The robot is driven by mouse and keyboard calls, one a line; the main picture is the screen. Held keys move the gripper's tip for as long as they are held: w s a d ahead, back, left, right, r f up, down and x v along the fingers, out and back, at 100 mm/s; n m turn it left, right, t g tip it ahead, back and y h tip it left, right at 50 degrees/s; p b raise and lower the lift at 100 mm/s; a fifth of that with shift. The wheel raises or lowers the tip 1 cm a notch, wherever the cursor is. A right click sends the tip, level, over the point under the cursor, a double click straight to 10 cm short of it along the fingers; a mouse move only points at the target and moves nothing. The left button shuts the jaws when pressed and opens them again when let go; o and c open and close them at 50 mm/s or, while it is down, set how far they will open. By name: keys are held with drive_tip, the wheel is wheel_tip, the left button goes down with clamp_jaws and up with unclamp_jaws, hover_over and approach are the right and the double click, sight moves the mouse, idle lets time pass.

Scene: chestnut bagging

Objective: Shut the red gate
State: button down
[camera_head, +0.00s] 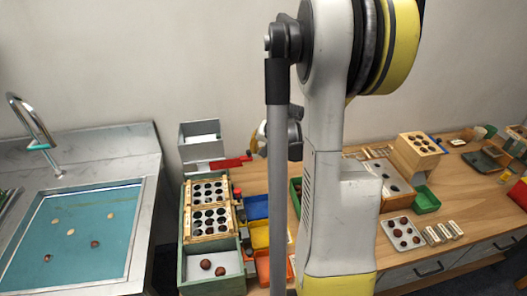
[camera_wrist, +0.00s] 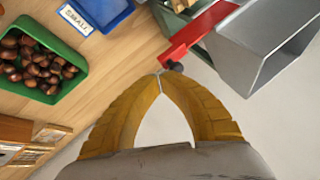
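The red gate (camera_wrist: 198,31) is a flat red bar that sticks out beside a grey metal hopper (camera_wrist: 262,40) in the wrist view, with a dark round knob (camera_wrist: 175,66) at its near end. In the head view the red gate (camera_head: 228,162) shows low beside the grey hopper (camera_head: 199,130). My gripper (camera_wrist: 160,74) has yellow fingers whose tips meet, with nothing visible between them. The tips are right beside the knob; whether they touch it I cannot tell. In the head view my arm hides most of the gripper.
A green bin of chestnuts (camera_wrist: 50,88) and a blue bin (camera_wrist: 103,10) labelled SMALL stand on the wooden table. In the head view a green-sided sorting box (camera_head: 182,245) stands below the hopper, beside blue, yellow and orange bins. A sink (camera_head: 72,240) is at left.

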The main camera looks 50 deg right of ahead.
sight(231, 161)
drive_tip(key=w+a, duration=0.1)
drive_tip(key=a, duration=0.1)
drive_tip(key=w+a, duration=0.2)
drive_tip(key=shift+w+a, duration=0.2)
drive_tip(key=shift+a, duration=0.1)
drive_tip(key=shift+r, duration=0.1)
